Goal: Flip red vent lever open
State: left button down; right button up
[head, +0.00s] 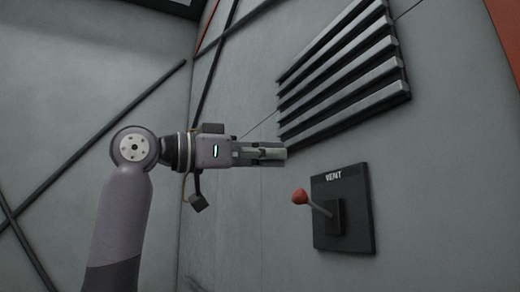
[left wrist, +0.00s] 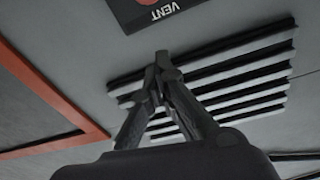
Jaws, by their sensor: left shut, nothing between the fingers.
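The vent lever (head: 318,205) has a red ball knob on a thin dark stem. It sticks out to the left from a black plate (head: 359,222) marked VENT on the grey wall. My left gripper (head: 284,153) is shut and empty, above and slightly left of the red knob in the head view, apart from it. In the left wrist view the shut fingertips (left wrist: 162,58) point toward the VENT plate (left wrist: 140,10). Part of the red knob (left wrist: 148,2) shows at the top edge there. My right gripper is not in view.
A slatted vent grille (head: 345,75) is on the wall above the lever plate; its slats also show behind the fingers in the left wrist view (left wrist: 215,85). Dark diagonal bars (head: 100,135) cross the wall at left. The space around the knob looks clear.

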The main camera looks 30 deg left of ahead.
aim_at(311, 202)
pick_arm(q)
jog(key=r+p+x, duration=0.1)
jog(key=p+x, duration=0.2)
jog(key=x, duration=0.3)
jog(key=f, duration=0.1)
jog(key=a+f, duration=0.1)
jog(key=f, duration=0.2)
jog(key=shift+s+a+f, duration=0.25)
jog(key=shift+f, duration=0.1)
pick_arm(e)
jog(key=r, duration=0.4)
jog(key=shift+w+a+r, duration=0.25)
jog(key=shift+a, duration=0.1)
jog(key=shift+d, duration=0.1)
